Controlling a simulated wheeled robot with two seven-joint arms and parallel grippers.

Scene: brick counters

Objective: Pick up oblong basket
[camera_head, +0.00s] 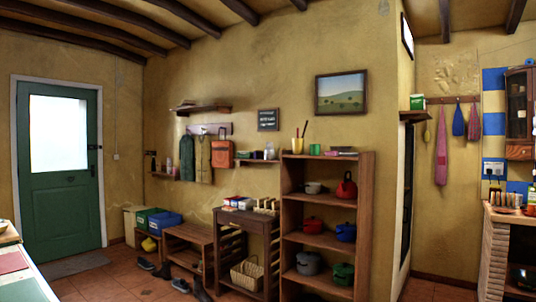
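A pale wicker basket (246,275) sits low in the small brown wooden side table (232,216), on or near its bottom shelf. It looks longer than it is tall, and I cannot tell whether anything is in it. The table's frame stands around it. It is the only wicker basket I can make out clearly. Neither of my grippers shows in this view.
A tall open shelf (284,222) with pots stands right of the side table. A low bench (187,235), a blue crate (164,222) and shoes (145,264) are to the left. Counter edges show at lower left and right. Some tiled floor (110,285) is clear.

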